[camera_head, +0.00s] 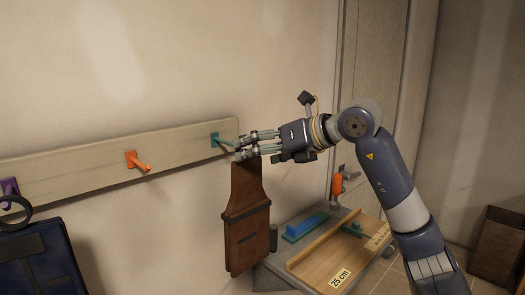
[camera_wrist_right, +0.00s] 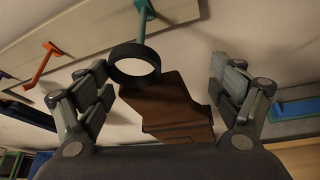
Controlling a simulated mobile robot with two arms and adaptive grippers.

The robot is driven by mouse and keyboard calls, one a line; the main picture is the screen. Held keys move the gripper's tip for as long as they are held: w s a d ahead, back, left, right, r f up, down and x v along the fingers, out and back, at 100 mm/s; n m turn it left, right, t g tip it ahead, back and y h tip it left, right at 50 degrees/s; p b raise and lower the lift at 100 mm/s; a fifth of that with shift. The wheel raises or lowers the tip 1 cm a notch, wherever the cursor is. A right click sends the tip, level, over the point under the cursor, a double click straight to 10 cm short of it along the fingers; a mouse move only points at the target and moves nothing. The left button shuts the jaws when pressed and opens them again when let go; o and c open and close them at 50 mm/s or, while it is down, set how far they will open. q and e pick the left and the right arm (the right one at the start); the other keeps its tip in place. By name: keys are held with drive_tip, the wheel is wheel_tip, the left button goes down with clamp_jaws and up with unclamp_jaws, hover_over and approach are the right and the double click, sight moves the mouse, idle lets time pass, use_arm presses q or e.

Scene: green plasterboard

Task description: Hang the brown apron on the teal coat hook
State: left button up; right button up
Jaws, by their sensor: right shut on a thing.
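The brown apron (camera_head: 247,215) hangs below my right gripper (camera_head: 243,146), in front of the wall. In the right wrist view the apron (camera_wrist_right: 170,105) has a dark ring (camera_wrist_right: 135,79) at its top, between my fingers. My right gripper is shut on the apron at this ring; the fingers look well apart in the wrist view. The teal coat hook (camera_head: 215,140) is at the right end of the rail, just left of my fingertips. In the wrist view the hook (camera_wrist_right: 144,10) points toward the ring. I cannot tell whether its peg passes through the ring. My left gripper is not in view.
The wooden rail (camera_head: 80,172) also carries an orange hook (camera_head: 131,160) and a purple hook (camera_head: 9,187). A dark blue apron (camera_head: 40,258) hangs at the far left. Below right, a grey bench (camera_head: 275,272) holds a wooden board (camera_head: 325,255) and a blue block (camera_head: 306,226).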

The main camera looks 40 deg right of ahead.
drive_tip(key=shift+w+a+p, duration=0.2)
drive_tip(key=shift+w+p, duration=1.5)
drive_tip(key=shift+w, duration=0.8)
drive_tip(key=shift+f, duration=0.1)
drive_tip(key=shift+f+b, duration=0.75)
drive_tip(key=shift+b, duration=0.05)
